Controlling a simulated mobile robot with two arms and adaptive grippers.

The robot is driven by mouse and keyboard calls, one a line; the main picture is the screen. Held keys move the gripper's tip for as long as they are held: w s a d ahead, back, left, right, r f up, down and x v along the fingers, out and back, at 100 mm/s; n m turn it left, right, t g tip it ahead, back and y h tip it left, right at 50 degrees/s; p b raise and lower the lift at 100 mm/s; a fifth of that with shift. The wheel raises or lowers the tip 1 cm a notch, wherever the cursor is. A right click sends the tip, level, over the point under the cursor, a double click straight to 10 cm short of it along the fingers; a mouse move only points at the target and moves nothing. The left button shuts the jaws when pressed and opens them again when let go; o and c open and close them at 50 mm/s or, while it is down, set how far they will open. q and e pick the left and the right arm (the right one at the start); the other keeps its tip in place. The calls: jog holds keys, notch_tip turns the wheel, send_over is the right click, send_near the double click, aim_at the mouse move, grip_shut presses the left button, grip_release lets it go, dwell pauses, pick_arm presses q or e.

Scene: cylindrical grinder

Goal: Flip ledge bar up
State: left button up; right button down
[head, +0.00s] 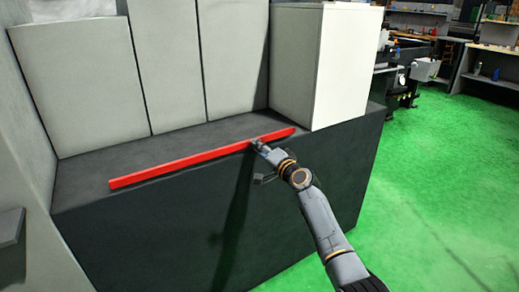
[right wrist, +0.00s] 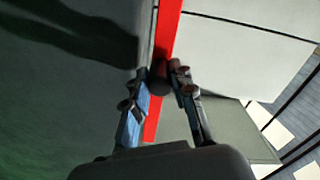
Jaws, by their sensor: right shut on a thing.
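The ledge bar (head: 180,166) is a long, thin red bar. In the head view it lies along the front edge of the machine's dark grey ledge (head: 100,164). My right gripper (head: 258,146) meets it right of its middle. In the right wrist view the red bar (right wrist: 165,35) runs top to bottom behind the fingers. My right gripper (right wrist: 161,78) is shut there, with a dark round piece between its fingertips that seems to belong to the bar. The fingers hide part of the bar. My left gripper is not in view.
Light grey panels (head: 165,65) stand behind the ledge, and a white box-shaped cabinet (head: 325,65) stands at its right end. The machine's dark front face (head: 150,235) drops below the bar. Green floor (head: 450,190) is open at right, with benches further back.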

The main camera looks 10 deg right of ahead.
jog(key=shift+w+d+r, duration=0.1)
jog(key=shift+d+r, duration=0.05)
jog(key=shift+r, duration=0.35)
jog(key=c, duration=1.1)
grip_release()
jog(key=shift+f, duration=0.2)
jog(key=shift+f, duration=0.1)
jog(key=v, duration=1.2)
